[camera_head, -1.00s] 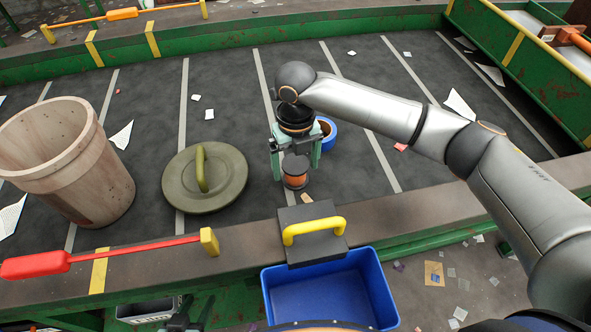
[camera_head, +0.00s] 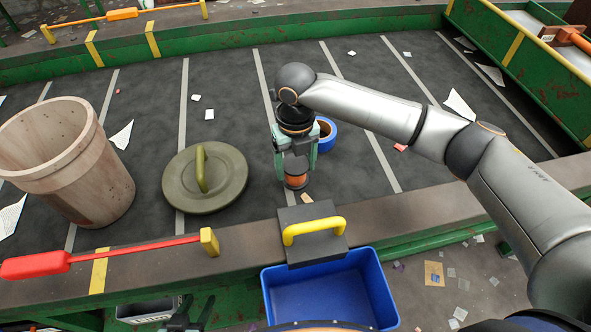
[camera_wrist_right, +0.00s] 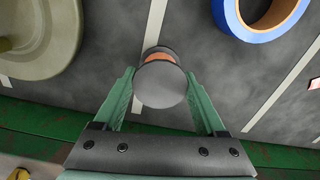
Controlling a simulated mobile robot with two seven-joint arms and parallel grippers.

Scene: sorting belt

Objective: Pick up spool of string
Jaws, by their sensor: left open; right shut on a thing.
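The spool of string (camera_head: 296,182), with orange string and dark end discs, stands upright on the dark belt. My right gripper (camera_head: 295,168) reaches down over it and is shut on it, with a green finger on each side. In the right wrist view the spool's dark round top (camera_wrist_right: 160,85) lies between the two fingers, with a little orange showing beyond it. The upper part of the spool is hidden by the gripper in the head view. My left gripper (camera_head: 187,315) is open at the bottom edge, below the belt's front rail and away from the spool.
A blue tape roll (camera_head: 327,134) lies just behind the right gripper. A green round lid (camera_head: 225,185) lies to the left, beside a large bucket (camera_head: 90,185). A yellow-handled block (camera_head: 312,249) sits on the front rail above a blue bin (camera_head: 330,290).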

